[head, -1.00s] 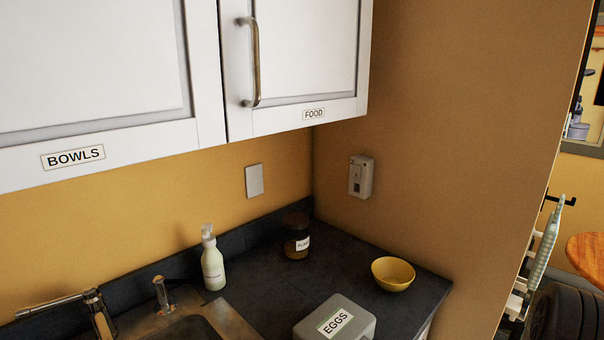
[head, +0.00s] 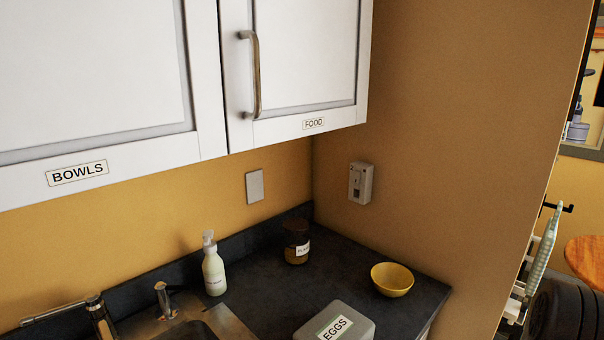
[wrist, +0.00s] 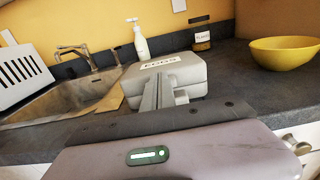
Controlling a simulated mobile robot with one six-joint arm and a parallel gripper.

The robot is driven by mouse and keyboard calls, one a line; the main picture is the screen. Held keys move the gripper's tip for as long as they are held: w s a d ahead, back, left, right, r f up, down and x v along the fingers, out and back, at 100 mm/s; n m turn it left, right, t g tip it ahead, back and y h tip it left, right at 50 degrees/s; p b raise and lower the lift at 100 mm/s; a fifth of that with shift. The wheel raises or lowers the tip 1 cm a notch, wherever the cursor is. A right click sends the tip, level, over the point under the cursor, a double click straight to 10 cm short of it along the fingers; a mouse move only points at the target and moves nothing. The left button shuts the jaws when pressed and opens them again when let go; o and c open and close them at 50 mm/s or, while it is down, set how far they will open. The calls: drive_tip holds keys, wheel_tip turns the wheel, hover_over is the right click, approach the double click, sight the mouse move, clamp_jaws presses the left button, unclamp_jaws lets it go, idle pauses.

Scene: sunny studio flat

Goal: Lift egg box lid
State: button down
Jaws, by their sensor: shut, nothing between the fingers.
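The egg box (head: 359,323) is grey with a closed lid and a white "EGGS" label. It stands on the dark counter at the bottom edge of the head view, partly cut off. In the wrist view the egg box (wrist: 193,69) is straight ahead, its lid down. My gripper (wrist: 165,85) shows in the wrist view with its fingers shut and empty. The fingertips overlap the near side of the box, below the lid's top; I cannot tell whether they touch it. My gripper is outside the head view.
A yellow bowl (head: 392,279) stands right of the box, and a dark-lidded jar (head: 297,243) behind it. A white soap bottle (head: 214,268) stands beside the sink (wrist: 62,98). Wall cupboards (head: 300,60) labelled "BOWLS" and "FOOD" hang above, closed. The counter between jar and box is clear.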

drive_tip(key=shift+r+p, duration=0.4)
drive_tip(key=shift+r, duration=0.25)
drive_tip(key=r+p, duration=0.2)
drive_tip(key=r, duration=0.1)
drive_tip(key=w+a+r+p, duration=0.1)
drive_tip(key=r, duration=0.1)
drive_tip(key=shift+w+a+p, duration=0.1)
drive_tip(key=shift+p, duration=0.2)
drive_tip(key=shift+f, duration=0.1)
idle(0.4)
drive_tip(key=r+p, duration=0.1)
drive_tip(key=w+a+r+p, duration=0.2)
drive_tip(key=r, duration=0.1)
drive_tip(key=shift+w+a, duration=0.15)
idle(0.4)
